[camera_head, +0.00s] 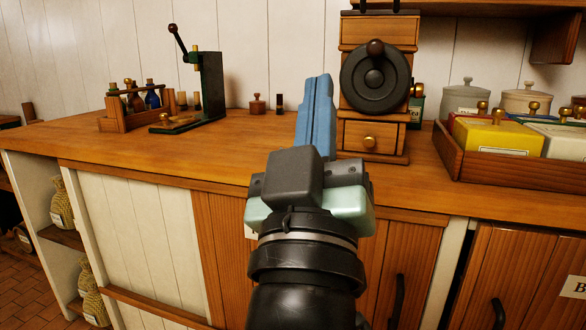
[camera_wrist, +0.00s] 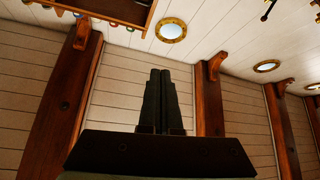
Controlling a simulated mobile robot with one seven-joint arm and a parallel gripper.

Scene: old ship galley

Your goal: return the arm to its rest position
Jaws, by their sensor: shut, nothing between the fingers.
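My gripper (camera_head: 318,112) is in the middle of the head view, raised in front of the wooden counter (camera_head: 225,165). Its blue fingers are together and point up and away from me. In the wrist view my gripper (camera_wrist: 161,85) shows its two dark fingers side by side, closed, with nothing held. The wrist view looks up at the planked wall and ceiling. The fingers overlap the counter and back wall in the head view, just left of the wooden grinder (camera_head: 375,133); I cannot tell the exact gap.
A bottle rack (camera_head: 135,110) and a dark green lever press (camera_head: 211,88) stand at the counter's left. A wooden tray (camera_head: 490,170) of tins is at the right. A small brown jar (camera_head: 257,104) stands behind. The counter's left front is clear. Portholes (camera_wrist: 172,30) and wooden beams (camera_wrist: 210,110) are overhead.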

